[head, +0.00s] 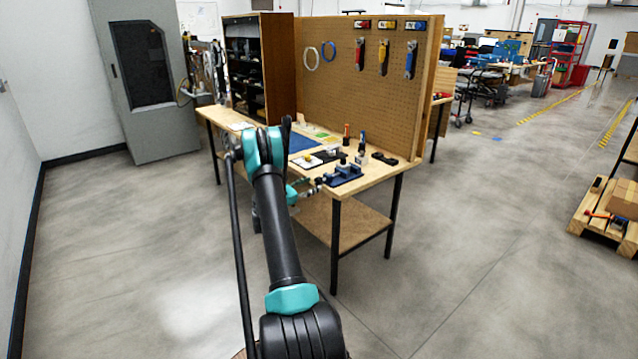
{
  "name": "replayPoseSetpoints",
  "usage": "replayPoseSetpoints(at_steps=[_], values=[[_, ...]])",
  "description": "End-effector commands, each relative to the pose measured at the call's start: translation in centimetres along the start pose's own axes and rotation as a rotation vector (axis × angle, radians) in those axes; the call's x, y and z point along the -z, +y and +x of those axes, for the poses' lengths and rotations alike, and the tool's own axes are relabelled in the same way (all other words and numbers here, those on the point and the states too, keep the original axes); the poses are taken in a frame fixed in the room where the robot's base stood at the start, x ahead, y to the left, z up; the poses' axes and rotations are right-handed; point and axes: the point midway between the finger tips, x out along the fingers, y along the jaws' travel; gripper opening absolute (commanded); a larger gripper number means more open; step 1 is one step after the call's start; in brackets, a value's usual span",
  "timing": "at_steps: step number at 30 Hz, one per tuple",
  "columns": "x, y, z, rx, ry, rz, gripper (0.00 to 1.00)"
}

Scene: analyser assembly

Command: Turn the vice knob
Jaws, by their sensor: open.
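A blue vice (343,175) sits on the wooden workbench (385,181) near its front edge. Its knob is too small to make out clearly at this distance. My arm reaches forward from the bottom of the head view and bends at the bench's front edge. My gripper (319,182) is open, small in the picture, just left of the vice and close to its end. I cannot tell whether it touches the vice or the knob. Nothing shows held in it.
Small parts and a blue mat (302,142) lie on the bench behind the vice. A pegboard (340,85) with hanging tools rises at the back, beside a dark shelf cabinet (281,65). A grey cabinet (165,125) stands left.

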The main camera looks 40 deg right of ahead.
Motion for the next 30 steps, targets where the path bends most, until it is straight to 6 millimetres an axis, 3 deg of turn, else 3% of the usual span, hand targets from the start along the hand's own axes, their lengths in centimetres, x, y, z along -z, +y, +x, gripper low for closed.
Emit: replayPoseSetpoints(at_steps=[3,9,21,30], values=[[0.0,-0.1,2.1,0.002,0.000,0.000,0.56],[0.0,0.0,4.3,0.001,0.000,0.001,0.56],[0.0,0.0,4.9,-0.001,0.000,0.001,0.56],[0.0,0.0,4.8,-0.001,0.000,0.001,0.19]])
